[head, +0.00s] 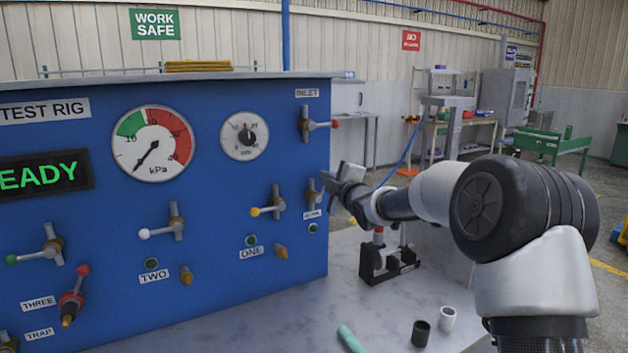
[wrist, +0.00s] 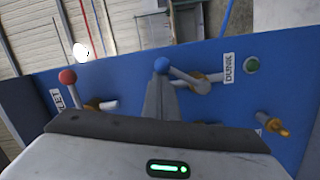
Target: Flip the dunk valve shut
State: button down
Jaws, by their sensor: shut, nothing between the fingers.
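The dunk valve has a metal lever (wrist: 188,79) with a blue knob (wrist: 161,66) and a brass stem, beside the DUNK label (wrist: 228,68) on the blue panel. In the head view its body (head: 311,195) shows at the panel's right edge, partly hidden, above a small label (head: 312,214). My gripper (head: 327,184) is at that edge, close to the valve. In the wrist view my shut, empty fingers (wrist: 160,92) reach up to just below the blue knob; I cannot tell whether they touch it. The lever slants from the knob down to the right toward the stem.
The inlet valve (head: 310,124) with a red knob sits above the dunk valve. Valve one (head: 268,207) with a yellow knob is to its left. A black stand (head: 388,262) and loose fittings (head: 421,333) are on the bench. Open air lies right of the panel.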

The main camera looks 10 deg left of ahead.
jog(key=d+f+m+p, duration=0.1)
jog(key=m+p, duration=0.1)
jog(key=w+d+f+m+g+p, duration=0.1)
jog(key=m+p, duration=0.2)
jog(key=w+d+f+m+p, duration=0.1)
jog(key=f+m+p, duration=0.1)
jog(key=m, duration=0.1)
jog(key=shift+w+d+y, duration=0.25)
jog(key=shift+d+y, duration=0.05)
jog(key=shift+d, duration=0.1)
jog(key=shift+f, duration=0.1)
dwell(0.4)
jog(key=r, duration=0.1)
jog(key=a+r, duration=0.2)
jog(key=r, duration=0.1)
jog(key=shift+w+a+p, duration=0.2)
jog(key=shift+w+p, duration=0.15)
jog(key=f+b+v, duration=0.1)
jog(key=v, duration=0.9)
jog(key=shift+w+d+r, duration=0.2)
jog(key=shift+d+r, duration=0.1)
jog(key=shift+r, duration=0.1)
